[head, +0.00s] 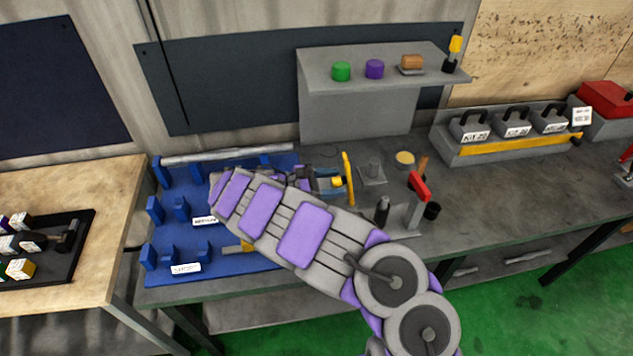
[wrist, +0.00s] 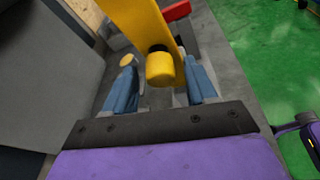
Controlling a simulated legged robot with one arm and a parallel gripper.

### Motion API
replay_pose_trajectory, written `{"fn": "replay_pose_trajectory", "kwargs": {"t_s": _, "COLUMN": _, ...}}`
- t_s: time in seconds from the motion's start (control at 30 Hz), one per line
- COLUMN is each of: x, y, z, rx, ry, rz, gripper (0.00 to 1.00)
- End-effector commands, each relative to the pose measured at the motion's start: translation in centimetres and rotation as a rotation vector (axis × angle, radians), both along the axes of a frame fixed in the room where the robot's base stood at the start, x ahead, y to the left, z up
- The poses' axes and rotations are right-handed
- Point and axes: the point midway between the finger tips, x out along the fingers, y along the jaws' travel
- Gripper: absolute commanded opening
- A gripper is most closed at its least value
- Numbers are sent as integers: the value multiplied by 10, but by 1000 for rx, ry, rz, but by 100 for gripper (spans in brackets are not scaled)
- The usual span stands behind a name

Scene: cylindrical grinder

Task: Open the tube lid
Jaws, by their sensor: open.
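A tall yellow plate (head: 348,179) stands upright on the grey bench, seen nearly edge-on. A yellow knob (head: 337,182) sticks out of it towards my gripper. The wrist view shows the plate (wrist: 143,22) and the knob (wrist: 159,70) close up. I take this plate to be the tube lid; no tube shows behind it. My gripper (wrist: 161,84) is open, with one blue finger on each side of the knob and gaps visible between. In the head view my gripper (head: 328,182) faces the plate from the left.
A blue rack (head: 165,268) lies below my arm on the left. A grey shelf (head: 385,85) with small coloured parts hangs above. A red-topped stand (head: 418,188) and a dark bottle (head: 382,210) are right of the plate. Kit boxes (head: 515,124) stand back right.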

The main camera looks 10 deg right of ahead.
Motion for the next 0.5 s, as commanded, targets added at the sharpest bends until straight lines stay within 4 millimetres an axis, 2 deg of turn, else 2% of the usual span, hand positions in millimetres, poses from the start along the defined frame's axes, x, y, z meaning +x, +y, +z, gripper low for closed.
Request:
{"fn": "replay_pose_trajectory", "kwargs": {"t_s": 0.17, "x": -3, "y": 22, "z": 5, "rx": 0, "ry": 2, "rz": 1, "gripper": 56}}
{"fn": "replay_pose_trajectory", "kwargs": {"t_s": 0.5, "x": -9, "y": 96, "z": 22, "rx": 5, "ry": 1, "rz": 7, "gripper": 56}}
